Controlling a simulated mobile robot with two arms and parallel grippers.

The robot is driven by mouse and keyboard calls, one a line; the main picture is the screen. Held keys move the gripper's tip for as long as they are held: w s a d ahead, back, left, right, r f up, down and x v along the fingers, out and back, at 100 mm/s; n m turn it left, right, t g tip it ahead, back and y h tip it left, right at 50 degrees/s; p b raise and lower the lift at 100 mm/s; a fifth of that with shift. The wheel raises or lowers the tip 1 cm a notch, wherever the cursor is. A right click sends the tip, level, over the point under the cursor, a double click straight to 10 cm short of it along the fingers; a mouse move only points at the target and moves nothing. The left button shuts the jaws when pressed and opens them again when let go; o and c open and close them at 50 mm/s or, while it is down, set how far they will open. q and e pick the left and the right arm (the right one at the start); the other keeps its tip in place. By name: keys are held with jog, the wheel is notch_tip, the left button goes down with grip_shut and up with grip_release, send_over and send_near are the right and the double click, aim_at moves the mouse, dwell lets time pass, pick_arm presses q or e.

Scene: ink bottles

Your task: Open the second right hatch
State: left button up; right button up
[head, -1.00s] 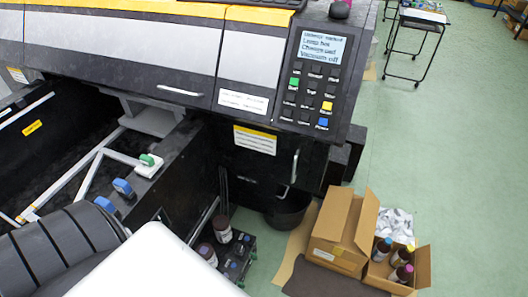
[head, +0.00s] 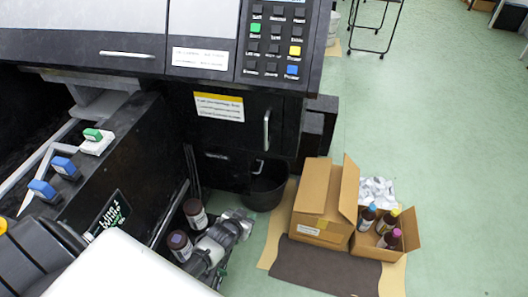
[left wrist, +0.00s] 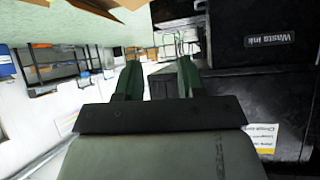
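The black printer front has a hatch panel (head: 245,135) under the keypad, with a vertical metal handle (head: 267,129) and a yellow-topped white label (head: 219,107). This panel looks closed. A second, smaller handle (head: 258,168) shows below it, above a dark bin. My left gripper (head: 238,222) is low in front of the printer, below the handles and apart from them, beside the ink bottles. In the left wrist view its two fingers (left wrist: 158,80) are spread with nothing between them. A black panel marked "Waste ink" (left wrist: 240,40) lies beyond them. My right gripper is not visible.
A dark bin (head: 263,190) stands under the printer. Two dark bottles stand beside my left gripper; one is this bottle (head: 195,214). Green floor (head: 440,130) is free farther right.

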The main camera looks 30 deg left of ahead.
pick_arm(q)
jog(key=w+a+r+t+b, duration=0.2)
jog(key=w+r+t+b, duration=0.2)
jog(key=w+r, duration=0.5)
jog(key=t+b, duration=0.2)
jog(key=t, duration=0.1)
send_near(265, 135)
jog(key=shift+n, duration=0.4)
jog(key=w, duration=0.4)
jog(key=shift+w+r+b, duration=0.1)
jog(key=shift+w+b, duration=0.2)
jog(key=shift+w, duration=0.05)
jog(key=w, duration=0.5)
jog(key=shift+a+b, duration=0.15)
jog(key=shift+b, duration=0.15)
jog(key=shift+w, duration=0.5)
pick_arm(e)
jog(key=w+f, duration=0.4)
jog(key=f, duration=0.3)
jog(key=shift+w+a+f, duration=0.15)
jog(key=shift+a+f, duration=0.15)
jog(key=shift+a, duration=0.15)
pick_arm(q)
grip_shut()
